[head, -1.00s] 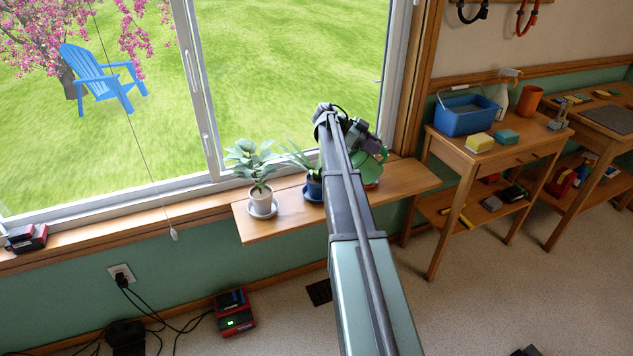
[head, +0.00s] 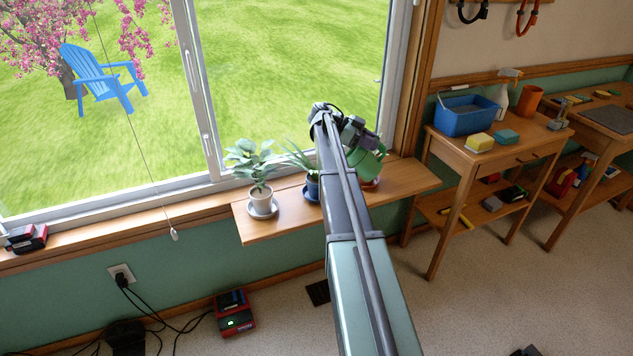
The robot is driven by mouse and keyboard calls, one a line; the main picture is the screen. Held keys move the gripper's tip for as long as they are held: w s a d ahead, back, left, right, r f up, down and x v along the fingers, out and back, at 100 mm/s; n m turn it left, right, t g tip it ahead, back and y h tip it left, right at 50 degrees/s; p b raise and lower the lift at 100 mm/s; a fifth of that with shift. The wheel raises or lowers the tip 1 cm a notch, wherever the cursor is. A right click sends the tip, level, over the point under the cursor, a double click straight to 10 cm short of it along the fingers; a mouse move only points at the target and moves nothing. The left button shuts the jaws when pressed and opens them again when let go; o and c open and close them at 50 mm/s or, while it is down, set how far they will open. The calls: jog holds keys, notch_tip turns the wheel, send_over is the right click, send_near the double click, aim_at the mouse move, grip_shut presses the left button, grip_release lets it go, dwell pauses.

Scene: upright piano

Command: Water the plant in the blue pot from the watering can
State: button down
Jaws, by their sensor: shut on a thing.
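The plant in the blue pot (head: 313,188) stands on a saucer on the wooden window shelf, partly hidden behind my arm. My gripper (head: 362,140) is over the shelf, to the right of and above this plant. It is shut on the green watering can (head: 369,163), which is partly hidden by my wrist. The can's spout is hidden, and I cannot see any water.
A leafy plant in a white pot (head: 260,198) stands on the shelf (head: 410,182) to the left. A terracotta-coloured thing (head: 371,184) shows below the can. A wooden side table with a blue bucket (head: 467,116) stands right. The window glass is close behind the shelf.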

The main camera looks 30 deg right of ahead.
dwell(0.3)
jog(key=f+t, duration=0.1)
jog(key=s+d+f+y, duration=0.1)
jog(key=f, duration=0.1)
jog(key=s+d+f+t+y, duration=0.1)
jog(key=shift+s+f+t+b, duration=0.25)
jog(key=shift+f+t+b, duration=0.05)
jog(key=shift+f, duration=0.1)
notch_tip(320, 180, down, 11)
jog(key=s+d+t+y+b, duration=0.1)
jog(key=t+y+b, duration=0.3)
jog(key=t+b, duration=0.1)
jog(key=shift+s+d+f+b, duration=0.15)
jog(key=shift+s+f+b, duration=0.05)
jog(key=shift+b, duration=0.15)
jog(key=s+d+r+p, duration=0.3)
jog(key=s+r+p, duration=0.1)
jog(key=r+p, duration=0.1)
jog(key=shift+d, duration=0.15)
